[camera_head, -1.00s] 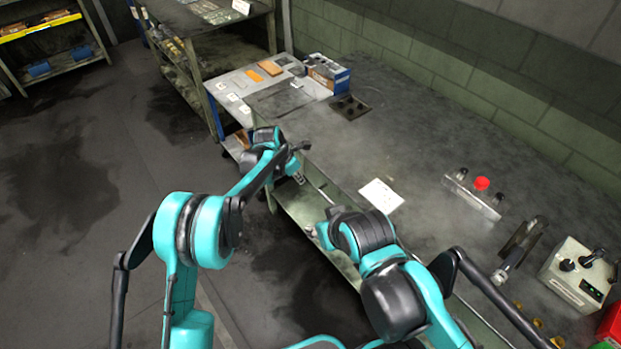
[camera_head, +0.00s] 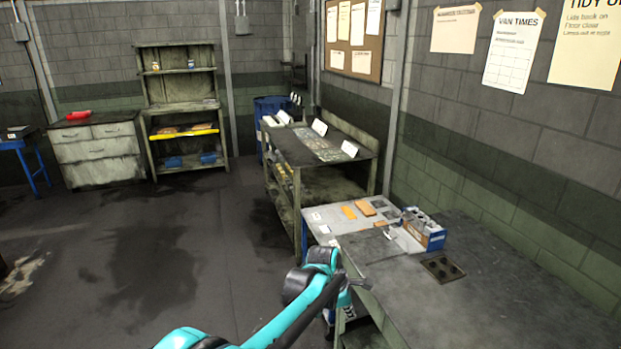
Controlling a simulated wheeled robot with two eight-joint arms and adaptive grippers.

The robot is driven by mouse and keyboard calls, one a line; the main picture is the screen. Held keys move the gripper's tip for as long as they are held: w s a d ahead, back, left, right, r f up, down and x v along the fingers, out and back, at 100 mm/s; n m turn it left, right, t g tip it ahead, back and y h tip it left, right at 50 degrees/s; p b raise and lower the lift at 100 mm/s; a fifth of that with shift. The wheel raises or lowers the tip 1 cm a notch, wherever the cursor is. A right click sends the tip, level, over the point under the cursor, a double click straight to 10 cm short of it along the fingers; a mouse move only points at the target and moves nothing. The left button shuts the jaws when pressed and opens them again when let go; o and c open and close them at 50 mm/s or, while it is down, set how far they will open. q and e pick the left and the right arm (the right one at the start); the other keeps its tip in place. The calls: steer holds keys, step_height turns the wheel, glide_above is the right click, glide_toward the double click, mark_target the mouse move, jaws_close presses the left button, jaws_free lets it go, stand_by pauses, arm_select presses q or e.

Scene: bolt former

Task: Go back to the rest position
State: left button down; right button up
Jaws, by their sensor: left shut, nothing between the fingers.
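My left arm reaches up from the bottom of the head view, teal with dark joints. My left gripper (camera_head: 358,284) is at its end, beside the left edge of the long dark workbench (camera_head: 500,296). It is small here and partly hidden by the wrist, and it is shut with nothing held. My right gripper is out of view.
A grey side table (camera_head: 322,214) with orange pieces and a blue box (camera_head: 424,230) stands beyond the gripper. A dark plate with holes (camera_head: 442,268) lies on the bench. A shelf rack (camera_head: 185,110) and drawer cabinet (camera_head: 98,150) stand at the back. The left floor is open.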

arm_select(q)
steer(key=s+a+r+m+t+y, duration=0.1)
steer(key=s+a+r+m, duration=0.4)
steer(key=a, duration=0.4)
steer(key=s+a+r+m+t+y, duration=0.1)
steer(key=s+a+r+m+t, duration=0.1)
steer(key=s+a+r+m, duration=0.45)
steer(key=s+a+f+m+t+y, duration=0.1)
steer(key=s+a+f+m, duration=0.1)
steer(key=s+a, duration=0.5)
steer(key=s+a+f+m+t, duration=0.1)
steer(key=s+a+f+m, duration=0.2)
steer(key=s+a+m, duration=0.2)
steer(key=s+a, duration=0.2)
steer(key=s, duration=0.1)
steer(key=shift+s+a+y, duration=0.25)
steer(key=shift+s+y, duration=0.15)
